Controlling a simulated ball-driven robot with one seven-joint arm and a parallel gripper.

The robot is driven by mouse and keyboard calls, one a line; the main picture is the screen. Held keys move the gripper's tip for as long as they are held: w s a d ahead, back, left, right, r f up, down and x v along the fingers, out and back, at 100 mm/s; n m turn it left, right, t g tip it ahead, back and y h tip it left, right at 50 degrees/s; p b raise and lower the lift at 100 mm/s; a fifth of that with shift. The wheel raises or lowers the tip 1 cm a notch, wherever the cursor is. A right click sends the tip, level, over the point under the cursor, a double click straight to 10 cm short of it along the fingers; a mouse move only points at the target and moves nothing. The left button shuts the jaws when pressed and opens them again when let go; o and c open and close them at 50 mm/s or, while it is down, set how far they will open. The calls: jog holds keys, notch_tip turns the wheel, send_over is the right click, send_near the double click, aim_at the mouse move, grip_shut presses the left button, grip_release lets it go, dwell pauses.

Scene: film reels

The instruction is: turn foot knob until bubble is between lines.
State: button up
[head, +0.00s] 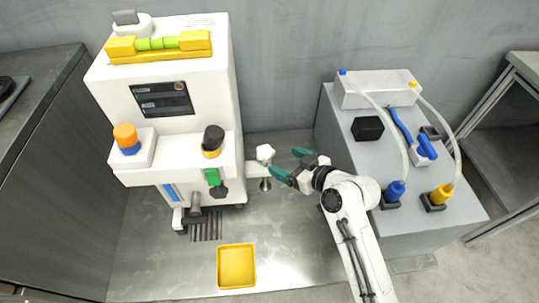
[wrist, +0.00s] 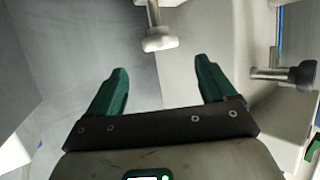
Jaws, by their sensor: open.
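A white machine (head: 180,85) carries a yellow spirit level (head: 190,41) on top. Its green vial (head: 157,44) has dark lines, but the bubble is too small to make out. A whitish foot knob (head: 265,153) stands on a bracket at the machine's lower right, with a metal foot (head: 265,184) below. My gripper (head: 289,163) is open and empty, just right of the knob, its green fingers pointing towards it. In the wrist view, my gripper (wrist: 162,66) has a metal post with a round pale end (wrist: 159,41) just beyond the fingertips, not between them.
A yellow tray (head: 237,266) lies on the metal surface in front of the machine. A grey bench (head: 363,158) with hoses and blue and yellow fittings stands at right. A dark knob on a shaft (wrist: 298,74) shows at right in the wrist view.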

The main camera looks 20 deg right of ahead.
aim_at(268, 154)
jog(key=b+x, duration=0.1)
jog(key=x, duration=0.6)
jog(key=shift+w+a+f+b, duration=0.1)
jog(key=shift+w+f+b, duration=0.05)
jog(key=shift+w+b, duration=0.2)
jog(key=c, duration=1.1)
jog(key=shift+o, duration=0.2)
